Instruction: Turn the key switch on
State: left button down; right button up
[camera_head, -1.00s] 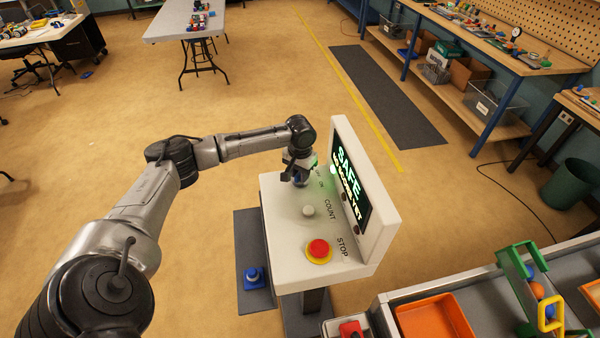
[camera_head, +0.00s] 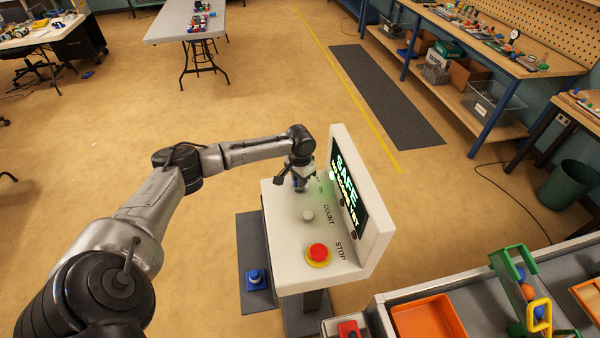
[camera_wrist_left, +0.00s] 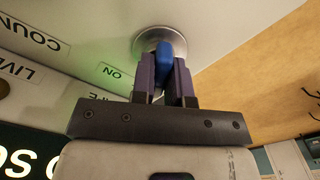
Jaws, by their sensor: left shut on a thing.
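The key switch is on the white console (camera_head: 290,238), at the far end of its top panel. In the left wrist view it has a round silver base (camera_wrist_left: 146,42) and a blue key (camera_wrist_left: 165,52). My left gripper (camera_head: 299,187) reaches down over it and hides most of it in the head view. In the left wrist view, the fingers of my left gripper (camera_wrist_left: 164,75) are shut on the blue key. An "ON" label (camera_wrist_left: 116,73) lies beside the silver base. The console screen (camera_head: 347,190) reads "SAFE". My right gripper is in neither view.
A grey-white COUNT button (camera_head: 307,215) and a red STOP button on a yellow base (camera_head: 319,253) sit nearer on the panel. The upright screen housing borders its right side. A bench with an orange tray (camera_head: 428,320) stands at the lower right.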

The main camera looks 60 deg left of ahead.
pick_arm(q)
jog(key=m+p, duration=0.1)
jog(key=m, duration=0.1)
jog(key=m+p, duration=0.1)
jog(key=p, duration=0.1)
jog(key=shift+r+m, duration=0.2)
jog(key=shift+m, duration=0.2)
jog(key=shift+m+p, duration=0.65)
jog(key=shift+m, duration=0.25)
jog(key=m+p, duration=0.1)
jog(key=m, duration=0.1)
jog(key=shift+f+m, duration=0.1)
jog(key=shift+m, duration=0.3)
jog(key=m, duration=0.4)
jog(key=shift+m+p, duration=0.4)
jog(key=shift+m, duration=0.8)
jog(key=c, duration=1.1)
grip_release()
jog(key=shift+f, duration=0.1)
